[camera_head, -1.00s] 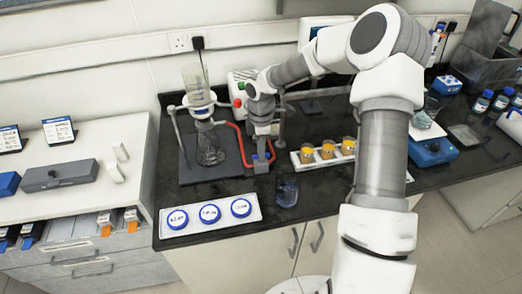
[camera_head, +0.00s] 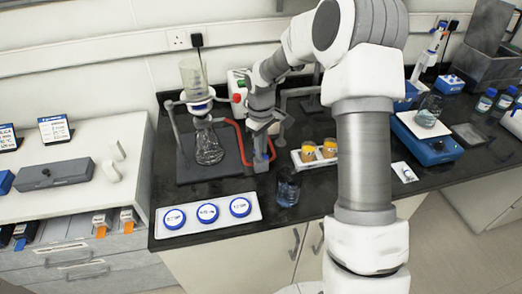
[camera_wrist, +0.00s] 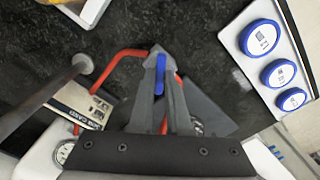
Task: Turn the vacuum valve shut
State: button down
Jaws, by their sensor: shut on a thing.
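The vacuum valve has a blue handle (camera_wrist: 159,75), which shows between my fingertips in the wrist view. In the head view its small blue part (camera_head: 261,158) shows just below my gripper (camera_head: 262,146). My gripper (camera_wrist: 158,72) points down and is shut on the blue handle. The fingers hide much of the valve body, and I cannot tell the handle's exact angle. A red hose (camera_head: 241,146) runs beside the valve towards a glass flask (camera_head: 209,148) under a clear funnel (camera_head: 193,72). The hose (camera_wrist: 125,56) also shows in the wrist view.
A white tray with blue-lidded dishes (camera_head: 159,228) lies at the counter's front. A glass beaker (camera_head: 288,188) stands close to my gripper's right. A pump with red and green buttons (camera_head: 238,88) stands behind the valve.

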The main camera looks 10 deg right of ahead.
jog(key=m+b, duration=0.1)
jog(key=m, duration=0.2)
jog(key=shift+m, duration=0.4)
jog(key=shift+m+b, duration=0.4)
jog(key=shift+m, duration=1.4)
jog(key=c, duration=0.9)
grip_release()
notch_tip(320, 180, up, 17)
jog(key=shift+r+p, duration=0.2)
jog(key=shift+p, duration=0.2)
